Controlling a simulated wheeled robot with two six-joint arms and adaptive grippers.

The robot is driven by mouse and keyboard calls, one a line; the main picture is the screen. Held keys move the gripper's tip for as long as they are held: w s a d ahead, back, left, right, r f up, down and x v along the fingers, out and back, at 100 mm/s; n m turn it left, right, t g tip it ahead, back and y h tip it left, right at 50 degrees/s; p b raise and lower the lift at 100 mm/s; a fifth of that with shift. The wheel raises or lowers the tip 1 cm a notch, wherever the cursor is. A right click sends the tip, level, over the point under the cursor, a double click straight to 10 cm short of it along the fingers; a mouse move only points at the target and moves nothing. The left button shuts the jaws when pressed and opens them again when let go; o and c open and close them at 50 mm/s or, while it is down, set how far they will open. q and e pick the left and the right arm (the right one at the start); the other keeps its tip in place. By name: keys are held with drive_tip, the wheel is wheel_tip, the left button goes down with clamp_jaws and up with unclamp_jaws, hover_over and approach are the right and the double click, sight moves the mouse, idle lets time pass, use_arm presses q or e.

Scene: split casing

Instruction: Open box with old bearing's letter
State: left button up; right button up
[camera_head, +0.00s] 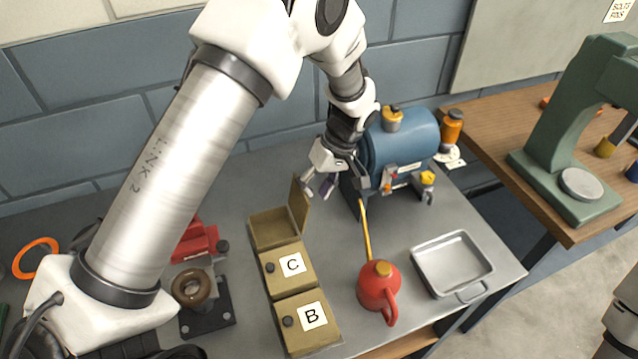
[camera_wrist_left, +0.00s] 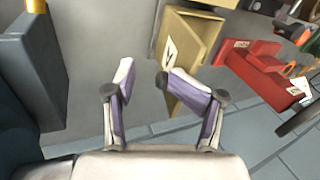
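Three tan boxes stand in a row on the grey bench. The farthest box (camera_head: 275,231) is open, and its lid (camera_head: 299,206) stands upright at its right side. The middle box (camera_head: 290,266) is shut and lettered C. The nearest box (camera_head: 308,322) is shut and lettered B. My left gripper (camera_head: 318,191) is open and empty just right of the raised lid. In the left wrist view, the open fingers (camera_wrist_left: 145,77) are close to the lid (camera_wrist_left: 188,75), which bears a white label whose letter is hard to read. Contact is unclear. My right gripper is out of view.
A blue motor housing (camera_head: 402,148) stands close behind and right of my left gripper. A red oil can (camera_head: 377,288) and a grey tray (camera_head: 437,255) lie right of the boxes. A brown ring (camera_head: 192,288) sits on a black stand to their left.

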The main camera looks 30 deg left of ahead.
use_arm(q)
drive_tip(key=shift+w+a+f, duration=0.25)
drive_tip(key=shift+a+f, duration=0.3)
drive_tip(key=shift+f, duration=0.25)
drive_tip(key=shift+s+d+r, duration=0.2)
drive_tip(key=shift+d+r, duration=0.15)
drive_tip(key=shift+r, duration=0.2)
drive_tip(key=v, duration=1.1)
drive_tip(key=shift+w+r+p, duration=0.3)
drive_tip(key=shift+d, duration=0.1)
